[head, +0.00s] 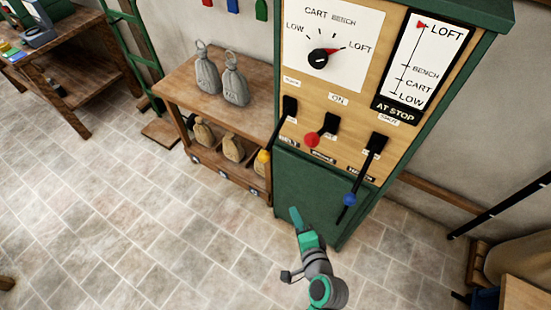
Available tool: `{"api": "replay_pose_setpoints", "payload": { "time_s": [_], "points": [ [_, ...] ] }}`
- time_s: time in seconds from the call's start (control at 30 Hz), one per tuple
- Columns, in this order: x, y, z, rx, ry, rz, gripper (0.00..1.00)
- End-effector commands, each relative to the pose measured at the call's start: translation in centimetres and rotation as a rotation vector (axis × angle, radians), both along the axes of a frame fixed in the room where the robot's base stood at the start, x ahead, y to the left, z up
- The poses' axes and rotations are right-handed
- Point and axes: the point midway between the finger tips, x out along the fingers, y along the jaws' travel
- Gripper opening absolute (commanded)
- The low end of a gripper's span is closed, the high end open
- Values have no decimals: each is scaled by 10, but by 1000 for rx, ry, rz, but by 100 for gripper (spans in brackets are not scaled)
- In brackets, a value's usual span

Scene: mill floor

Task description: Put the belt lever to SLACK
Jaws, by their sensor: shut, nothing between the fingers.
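Three levers stand on the front of a green and wood control cabinet. The left one has a yellow knob (263,156), the middle one a red knob (312,140), the right one a blue knob (349,199). The yellow and blue levers slant down and left; the red one is short and points at me. My gripper (296,215) is shut and empty, low in front of the cabinet's green lower panel, below the levers and touching none.
The cabinet dial (318,59) points to LOFT, and a gauge (423,66) reads AT STOP, marker at LOFT. A wooden bench (180,91) with grey weights and sacks stands left of the cabinet. A green hand truck (138,50) is beyond it.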

Motion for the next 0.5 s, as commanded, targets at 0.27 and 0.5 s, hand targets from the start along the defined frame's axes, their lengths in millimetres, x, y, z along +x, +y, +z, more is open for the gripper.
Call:
{"api": "replay_pose_setpoints", "payload": {
  "time_s": [0.27,0.5],
  "points": [
    [55,1,69,345,-10,105,0],
    [68,3,107,482,-5,188,0]
  ]
}}
